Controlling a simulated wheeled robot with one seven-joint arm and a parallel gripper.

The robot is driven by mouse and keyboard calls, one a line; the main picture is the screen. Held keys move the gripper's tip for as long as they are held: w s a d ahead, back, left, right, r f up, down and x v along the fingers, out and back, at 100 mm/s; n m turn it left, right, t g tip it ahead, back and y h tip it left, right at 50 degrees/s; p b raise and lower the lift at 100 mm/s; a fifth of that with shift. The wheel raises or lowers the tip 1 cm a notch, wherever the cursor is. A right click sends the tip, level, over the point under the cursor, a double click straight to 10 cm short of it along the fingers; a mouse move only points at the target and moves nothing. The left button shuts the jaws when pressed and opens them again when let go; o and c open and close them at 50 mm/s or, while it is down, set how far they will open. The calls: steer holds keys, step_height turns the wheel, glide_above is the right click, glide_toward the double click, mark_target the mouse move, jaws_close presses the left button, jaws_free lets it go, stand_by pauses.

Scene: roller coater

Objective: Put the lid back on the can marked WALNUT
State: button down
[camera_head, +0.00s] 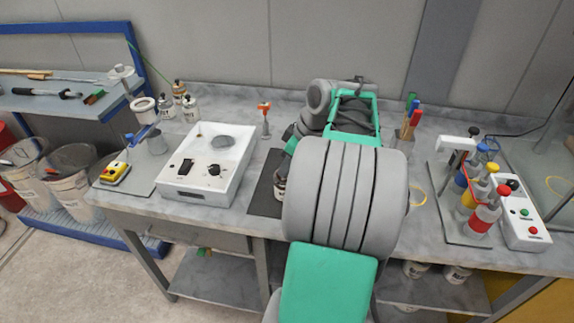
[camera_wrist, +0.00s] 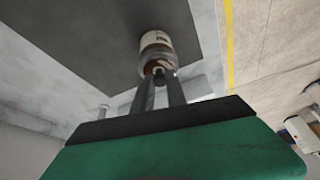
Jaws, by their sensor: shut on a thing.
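A small can (camera_head: 280,187) with a pale label stands on a dark mat, just left of my arm in the head view. In the wrist view the can (camera_wrist: 157,42) shows a white and brown side; its marking is not readable. My gripper (camera_wrist: 158,77) has its two dark fingers at the can's near end. They are shut on a small dark piece there, which looks like the lid's knob. I cannot tell whether the lid is seated or just above the can. My arm hides the gripper in the head view.

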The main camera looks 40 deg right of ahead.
stand_by(0.4)
steer(key=c, duration=0.8)
jaws_free()
steer(key=shift+r+p, duration=2.9)
steer(key=shift+r, duration=0.65)
steer(key=shift+c, duration=0.3)
jaws_close()
